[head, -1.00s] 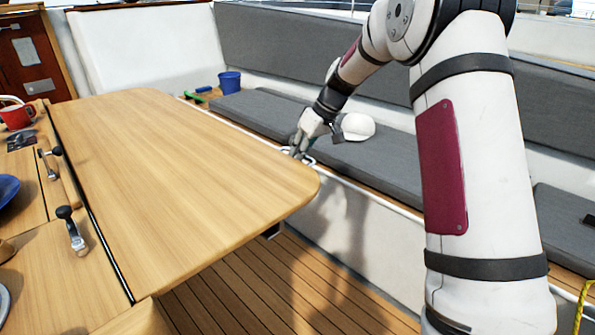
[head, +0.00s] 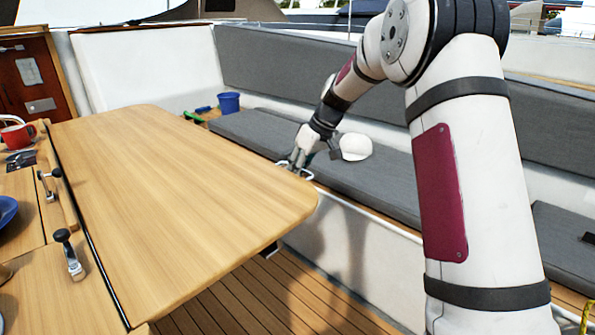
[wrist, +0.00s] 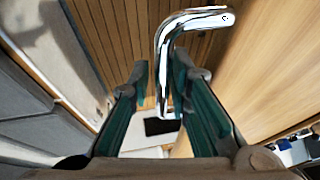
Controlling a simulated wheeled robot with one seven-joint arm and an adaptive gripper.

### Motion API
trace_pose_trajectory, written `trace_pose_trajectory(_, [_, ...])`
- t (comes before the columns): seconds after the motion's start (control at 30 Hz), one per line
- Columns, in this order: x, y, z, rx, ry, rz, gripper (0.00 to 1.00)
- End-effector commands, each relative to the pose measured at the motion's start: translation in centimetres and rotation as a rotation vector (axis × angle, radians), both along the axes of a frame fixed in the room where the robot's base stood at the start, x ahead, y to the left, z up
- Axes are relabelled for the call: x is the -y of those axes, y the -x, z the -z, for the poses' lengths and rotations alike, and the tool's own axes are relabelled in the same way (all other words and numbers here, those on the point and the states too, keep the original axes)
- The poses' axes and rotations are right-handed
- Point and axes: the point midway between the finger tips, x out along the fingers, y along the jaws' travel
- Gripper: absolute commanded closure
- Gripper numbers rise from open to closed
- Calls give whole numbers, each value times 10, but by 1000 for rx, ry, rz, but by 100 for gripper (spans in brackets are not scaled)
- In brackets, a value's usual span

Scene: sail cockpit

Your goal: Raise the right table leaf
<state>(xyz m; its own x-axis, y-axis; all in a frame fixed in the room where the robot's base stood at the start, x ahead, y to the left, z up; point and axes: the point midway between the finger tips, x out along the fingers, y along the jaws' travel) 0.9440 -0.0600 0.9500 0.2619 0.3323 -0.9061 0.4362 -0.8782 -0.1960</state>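The right table leaf (head: 185,205) is a wide wooden panel along the right of the fixed tabletop (head: 40,285). It looks nearly level with it; I cannot tell exactly. A dark seam runs between them. The handle is nearer the right finger; contact is unclear. The leaf (wrist: 270,75) fills the right of that view. The leaf's underside is hidden.
A grey-cushioned bench (head: 250,130) runs beside the leaf, with a white cap (head: 355,147) on it. A blue bucket (head: 229,103) stands at the back. A red mug (head: 17,136) and latches (head: 70,258) are on the fixed top. The slatted floor (head: 255,300) is clear.

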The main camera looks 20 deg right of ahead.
Motion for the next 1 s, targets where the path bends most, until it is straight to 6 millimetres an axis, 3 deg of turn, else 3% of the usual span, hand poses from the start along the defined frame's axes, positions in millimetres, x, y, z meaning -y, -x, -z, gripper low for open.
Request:
trace_pose_trajectory(0.17, [7, 4, -18, 4, 1, 2, 82])
trace_pose_trajectory(0.6, [35, 26, -92, 4, 2, 3, 82])
trace_pose_trajectory(1.0, [40, 31, -108, 1, 1, 2, 82])
